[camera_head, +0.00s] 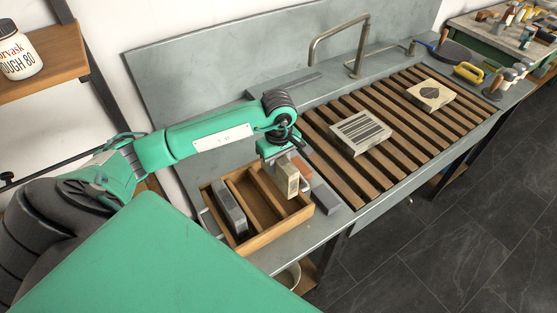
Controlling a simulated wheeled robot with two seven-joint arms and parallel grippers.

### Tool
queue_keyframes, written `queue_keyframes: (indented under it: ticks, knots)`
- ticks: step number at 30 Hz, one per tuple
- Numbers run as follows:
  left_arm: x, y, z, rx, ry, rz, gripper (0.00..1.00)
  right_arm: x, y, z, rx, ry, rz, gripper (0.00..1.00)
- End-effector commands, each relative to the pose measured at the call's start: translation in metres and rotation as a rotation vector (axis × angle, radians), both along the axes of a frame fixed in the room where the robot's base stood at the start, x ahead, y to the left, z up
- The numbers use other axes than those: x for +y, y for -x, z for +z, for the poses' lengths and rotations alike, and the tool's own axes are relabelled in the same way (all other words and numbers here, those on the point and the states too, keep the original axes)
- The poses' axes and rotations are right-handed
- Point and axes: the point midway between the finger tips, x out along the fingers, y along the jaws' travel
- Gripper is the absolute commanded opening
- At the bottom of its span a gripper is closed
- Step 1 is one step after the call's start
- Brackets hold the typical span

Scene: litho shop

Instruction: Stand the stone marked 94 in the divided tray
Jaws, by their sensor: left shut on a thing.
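The wooden divided tray (268,238) sits at the near left end of the grey sink bench. A dark grey stone (230,209) stands in its leftmost compartment, and a middle compartment looks empty. My left gripper (283,163) points down over the tray's right side, shut on a pale beige stone (287,181). The stone is held upright at the rightmost part of the tray; I cannot tell whether its bottom touches the floor of the compartment. Its mark is too small to read. My right gripper is not in view.
A slatted wooden rack holds a striped slab (361,132) and a slab with a dark print (430,94). A bent metal tap (338,32) rises behind. A jar (18,54) stands on a shelf.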

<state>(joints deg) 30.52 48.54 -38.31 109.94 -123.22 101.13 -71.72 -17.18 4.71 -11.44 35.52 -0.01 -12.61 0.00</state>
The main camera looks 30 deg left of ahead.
Motion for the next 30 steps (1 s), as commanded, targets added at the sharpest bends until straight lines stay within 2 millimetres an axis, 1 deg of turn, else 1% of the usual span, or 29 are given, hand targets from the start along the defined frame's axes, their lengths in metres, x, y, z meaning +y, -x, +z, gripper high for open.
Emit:
queue_keyframes:
  ticks: [1, 15, 21, 30]
  knots:
    - [0.0, -0.001, -0.008, -0.005, 0.0, 0.0, 0.0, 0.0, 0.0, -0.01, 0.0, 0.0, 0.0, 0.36]
    - [0.0, -0.001, -0.052, -0.004, 0.001, 0.0, 0.0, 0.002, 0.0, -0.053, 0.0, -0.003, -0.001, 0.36]
    - [0.0, -0.002, -0.06, -0.006, 0.001, 0.0, 0.0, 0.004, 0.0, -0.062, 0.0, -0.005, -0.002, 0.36]
    - [0.0, -0.001, -0.061, -0.005, 0.001, 0.0, 0.0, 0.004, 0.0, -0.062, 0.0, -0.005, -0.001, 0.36]
